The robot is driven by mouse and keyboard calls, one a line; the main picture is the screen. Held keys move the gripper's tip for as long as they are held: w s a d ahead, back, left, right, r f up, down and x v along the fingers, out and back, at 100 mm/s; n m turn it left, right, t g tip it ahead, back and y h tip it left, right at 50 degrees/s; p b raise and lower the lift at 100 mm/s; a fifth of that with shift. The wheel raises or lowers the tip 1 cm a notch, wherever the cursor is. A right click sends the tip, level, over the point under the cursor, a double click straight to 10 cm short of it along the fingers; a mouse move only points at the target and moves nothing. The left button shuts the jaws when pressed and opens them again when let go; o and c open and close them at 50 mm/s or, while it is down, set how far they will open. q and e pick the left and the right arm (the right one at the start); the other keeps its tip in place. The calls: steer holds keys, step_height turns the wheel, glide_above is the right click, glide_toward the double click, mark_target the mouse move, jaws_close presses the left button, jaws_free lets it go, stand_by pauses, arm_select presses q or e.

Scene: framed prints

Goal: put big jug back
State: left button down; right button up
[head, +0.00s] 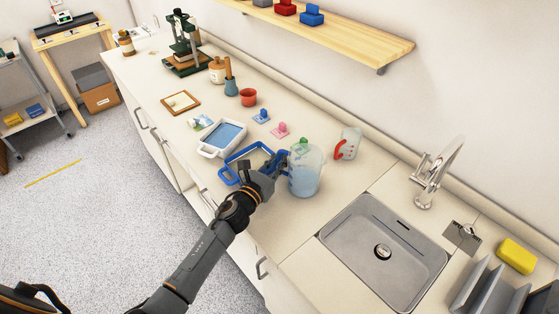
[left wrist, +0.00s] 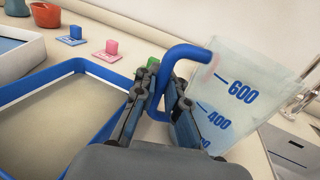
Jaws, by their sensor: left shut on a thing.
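The big jug (head: 305,172) is translucent with blue graduation marks and a blue handle. It stands upright on the counter, or just above it; I cannot tell which. In the left wrist view the jug (left wrist: 235,95) shows the marks 600 and 400, and its blue handle (left wrist: 188,50) rises between my fingers. My left gripper (head: 276,168) is shut on the handle, at the jug's left side. The fingers also show in the left wrist view (left wrist: 162,108). A smaller clear jug (head: 347,144) with a red handle stands behind it to the right. My right gripper is not in view.
A blue-rimmed tray (head: 229,174) lies just left of the jug, and a white-framed blue tray (head: 207,149) lies beyond it. The sink (head: 350,224) and tap (head: 433,175) are to the right. Pink (head: 281,131) and blue (head: 262,117) small stamps stand behind the trays.

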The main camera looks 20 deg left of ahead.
arm_select(q)
steer(key=c, duration=1.4)
jaws_free()
steer(key=b+v, duration=0.2)
steer(key=v, duration=0.9)
steer(key=shift+s+a, duration=0.25)
steer(key=shift+s, duration=0.3)
